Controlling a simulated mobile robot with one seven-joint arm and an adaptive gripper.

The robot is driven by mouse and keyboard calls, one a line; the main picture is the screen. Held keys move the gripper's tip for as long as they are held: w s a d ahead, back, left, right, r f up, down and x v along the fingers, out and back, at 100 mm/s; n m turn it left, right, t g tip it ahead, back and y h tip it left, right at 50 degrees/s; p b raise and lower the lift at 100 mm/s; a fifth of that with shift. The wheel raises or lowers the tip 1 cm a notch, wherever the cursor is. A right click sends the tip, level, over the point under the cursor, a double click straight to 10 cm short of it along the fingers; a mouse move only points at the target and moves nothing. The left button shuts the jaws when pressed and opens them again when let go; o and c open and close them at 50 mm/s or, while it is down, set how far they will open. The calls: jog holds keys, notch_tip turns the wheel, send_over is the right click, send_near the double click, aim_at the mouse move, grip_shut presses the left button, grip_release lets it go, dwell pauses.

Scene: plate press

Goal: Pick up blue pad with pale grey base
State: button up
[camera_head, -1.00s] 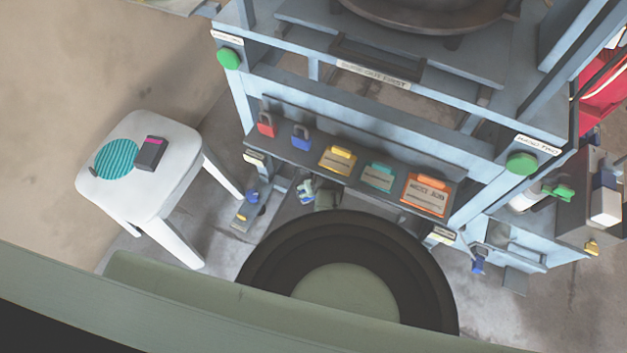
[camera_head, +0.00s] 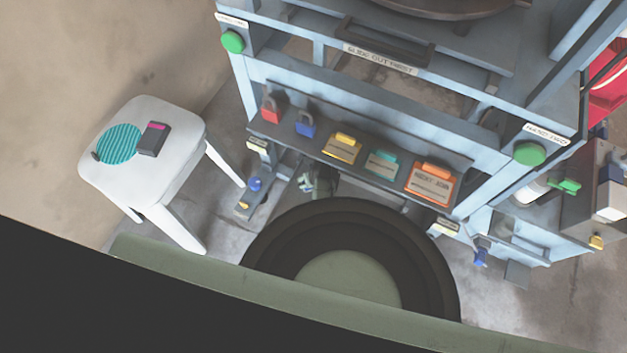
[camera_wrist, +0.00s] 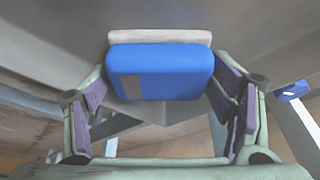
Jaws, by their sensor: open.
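The blue pad (camera_wrist: 165,77) fills the upper middle of the wrist view, with its pale grey base (camera_wrist: 160,36) as a strip along its upper edge. A dull grey-brown patch marks the pad's left part. My gripper (camera_wrist: 160,106) is open, with one purple-lined finger on each side of the pad. The pad lies between and ahead of the fingers, with its right edge close to the right finger; contact is not clear. I cannot surely pick out this pad in the head view.
A pale blue press frame (camera_head: 345,90) carries a shelf with padlocks and tags (camera_head: 345,148). Green buttons (camera_head: 232,41) sit on its posts. A white stool (camera_head: 180,185) holds a teal striped disc (camera_head: 119,144) and a dark box (camera_head: 153,139). Clear floor lies left.

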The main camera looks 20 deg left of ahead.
jog(key=c, duration=0.9)
jog(key=shift+r, duration=0.1)
